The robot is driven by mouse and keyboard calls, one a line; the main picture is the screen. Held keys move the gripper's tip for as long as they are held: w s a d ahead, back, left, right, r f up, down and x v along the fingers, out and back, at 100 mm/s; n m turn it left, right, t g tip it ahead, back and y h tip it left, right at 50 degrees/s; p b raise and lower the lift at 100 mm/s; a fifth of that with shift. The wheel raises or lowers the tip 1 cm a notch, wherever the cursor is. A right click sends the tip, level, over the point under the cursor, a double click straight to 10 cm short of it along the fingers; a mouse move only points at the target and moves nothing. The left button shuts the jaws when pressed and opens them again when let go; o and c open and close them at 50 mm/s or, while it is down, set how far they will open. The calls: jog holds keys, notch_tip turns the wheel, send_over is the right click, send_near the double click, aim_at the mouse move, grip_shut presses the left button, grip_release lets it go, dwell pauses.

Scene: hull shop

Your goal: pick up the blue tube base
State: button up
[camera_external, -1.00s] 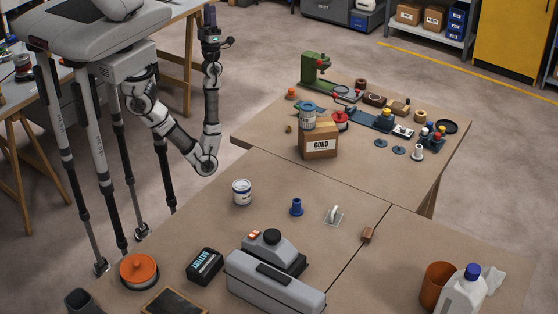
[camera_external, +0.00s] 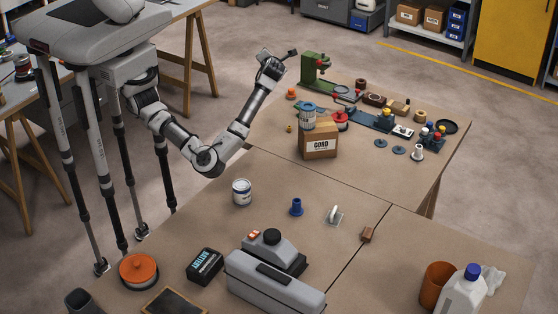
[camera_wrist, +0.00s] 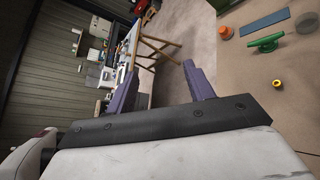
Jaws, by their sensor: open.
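The blue tube base (camera_external: 296,207) is a small blue tube standing upright on a wider round foot, on the near brown table (camera_external: 340,262). My gripper (camera_external: 271,60) is raised at the back, near the left edge of the far table and far from the blue tube base. In the wrist view my gripper (camera_wrist: 160,82) shows two purple fingers spread apart with nothing between them. The blue tube base is not visible in the wrist view.
A white paint can (camera_external: 242,192), a white-handled tool (camera_external: 335,214) and a grey machine (camera_external: 272,250) stand around the tube base. A CORD box (camera_external: 318,143) stands behind it. A green press (camera_external: 317,72) is close to my gripper. Bare tabletop surrounds the tube base.

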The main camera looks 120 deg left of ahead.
jog(key=w+d+f+m+t+h, duration=0.1)
jog(key=w+d+f+m+t, duration=0.2)
jog(key=w+f, duration=0.45)
jog(key=m+t+h+b, duration=0.1)
jog(key=m+t+h, duration=0.65)
jog(key=h, duration=0.25)
send_near(297, 203)
jog(key=shift+n, duration=0.45)
notch_tip(297, 203, down, 5)
jog(key=shift+w+a+r+p, duration=0.1)
jog(key=shift+a+p, duration=0.05)
jog(key=shift+p, duration=0.45)
jog(key=shift+w+a+f+p, duration=0.15)
jog(key=shift+f+p, duration=0.25)
jog(key=shift+f, duration=0.65)
jog(key=shift+a+f+p, duration=0.2)
jog(key=shift+f+p, duration=0.15)
jog(key=shift+f, duration=0.75)
jog(key=shift+w+a+f+p, duration=0.15)
jog(key=shift+f+p, duration=0.25)
jog(key=shift+f, duration=0.65)
jog(key=shift+s, duration=0.1)
jog(key=c, duration=1.1)
jog(key=shift+r, duration=0.1)
